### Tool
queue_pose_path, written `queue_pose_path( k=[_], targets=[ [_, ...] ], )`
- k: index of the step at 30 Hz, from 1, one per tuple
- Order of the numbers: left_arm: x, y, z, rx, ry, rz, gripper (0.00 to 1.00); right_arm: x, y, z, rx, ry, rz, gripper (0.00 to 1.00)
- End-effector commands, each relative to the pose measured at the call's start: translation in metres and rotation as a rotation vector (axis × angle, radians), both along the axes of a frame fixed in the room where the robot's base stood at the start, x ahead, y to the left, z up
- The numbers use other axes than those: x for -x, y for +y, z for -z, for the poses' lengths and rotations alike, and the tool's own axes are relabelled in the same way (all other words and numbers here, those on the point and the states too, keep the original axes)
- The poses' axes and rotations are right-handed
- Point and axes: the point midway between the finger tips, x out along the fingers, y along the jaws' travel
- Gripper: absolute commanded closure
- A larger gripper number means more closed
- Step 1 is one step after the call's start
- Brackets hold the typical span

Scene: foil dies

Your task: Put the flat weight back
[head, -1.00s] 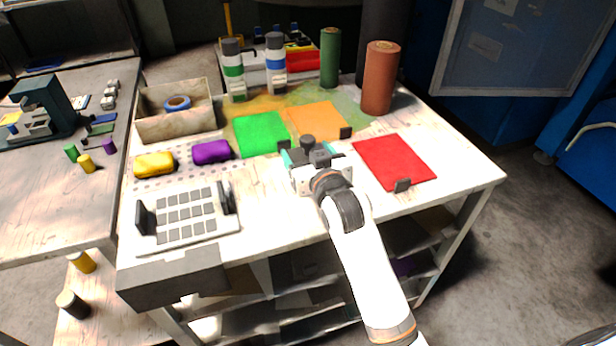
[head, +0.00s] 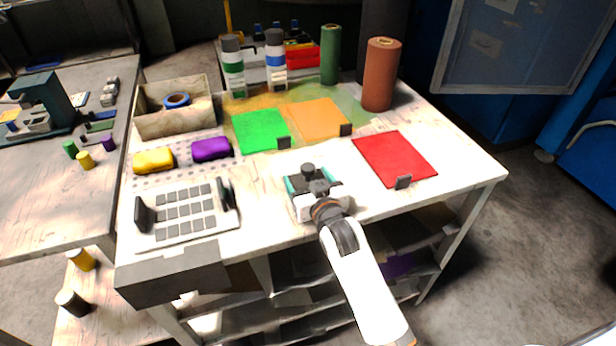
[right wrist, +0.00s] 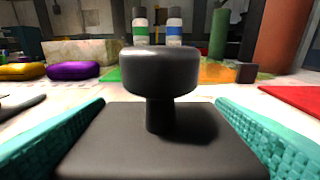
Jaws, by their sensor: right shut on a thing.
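The flat weight is a dark square block with a round knob on top (head: 308,169). In the right wrist view its knob (right wrist: 160,72) and flat top fill the middle. My right gripper (head: 309,183) is shut on the block, with a teal pad on each side. It is over the bare front middle of the white table (head: 270,205), between the keypad-like tray and the red sheet. I cannot tell whether the block touches the table. My left gripper is not in view.
Green (head: 261,131), orange (head: 318,119) and red (head: 394,159) sheets lie flat, each with a small dark clip. A tray with grey squares (head: 188,213) is at left.

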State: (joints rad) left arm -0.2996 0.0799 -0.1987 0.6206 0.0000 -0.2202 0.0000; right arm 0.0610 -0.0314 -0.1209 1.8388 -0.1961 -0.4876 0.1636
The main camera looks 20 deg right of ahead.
Motion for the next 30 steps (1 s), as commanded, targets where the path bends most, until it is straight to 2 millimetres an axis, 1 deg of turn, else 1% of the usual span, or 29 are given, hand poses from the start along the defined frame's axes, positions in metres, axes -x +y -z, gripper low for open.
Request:
queue_pose_path(
  k=[1,3,4,6,8,17,20,23,30],
  targets=[
    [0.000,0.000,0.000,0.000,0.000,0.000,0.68,-0.001,0.000,-0.005,-0.001,-0.013,-0.001,0.94],
    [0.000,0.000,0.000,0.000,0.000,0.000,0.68,-0.001,0.000,-0.004,-0.001,-0.012,-0.001,0.94],
    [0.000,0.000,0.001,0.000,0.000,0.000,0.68,0.000,0.000,0.002,0.000,0.001,0.000,0.21],
    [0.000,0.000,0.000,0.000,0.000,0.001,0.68,0.000,0.000,0.002,0.000,0.001,0.000,0.10],
    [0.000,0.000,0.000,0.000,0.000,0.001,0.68,0.000,0.000,0.002,0.000,0.001,0.000,0.01],
    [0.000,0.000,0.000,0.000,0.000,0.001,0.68,0.000,0.000,-0.001,0.000,0.000,0.000,0.01],
    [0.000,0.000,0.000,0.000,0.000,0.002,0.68,0.008,0.000,0.000,0.000,0.002,0.000,0.01],
    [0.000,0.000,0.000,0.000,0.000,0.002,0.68,0.024,-0.001,-0.003,0.000,0.002,0.000,0.01],
    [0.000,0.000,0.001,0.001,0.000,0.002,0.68,0.076,-0.003,-0.010,0.000,0.003,0.000,0.01]
  ],
)
